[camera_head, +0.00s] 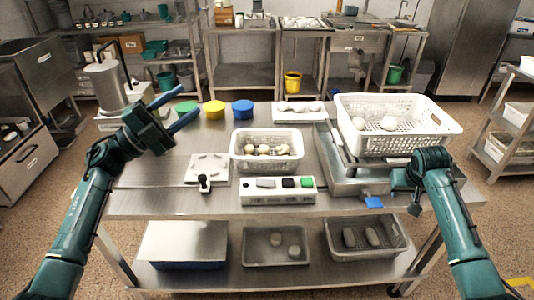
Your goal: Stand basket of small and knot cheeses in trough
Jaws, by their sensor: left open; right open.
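A small white perforated basket (240,160) stands on the steel table near its middle, with several small pale cheeses (264,150) in it. Their exact shapes are too small to tell. A steel trough (350,187) sits to its right. A larger white perforated basket (440,143) with round white cheeses (389,123) overlaps the trough's back part; I cannot tell what it rests on. My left gripper (190,101) is open and empty, left of the small basket and apart from it. My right gripper (404,201) is open by the trough's right front; its fingers are partly hidden.
A white panel (250,197) with coloured blocks lies in front of the small basket. A white board (207,168), coloured round lids (214,109) and a white tray (298,112) also stand on the table. A blue piece (373,202) is at the front edge.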

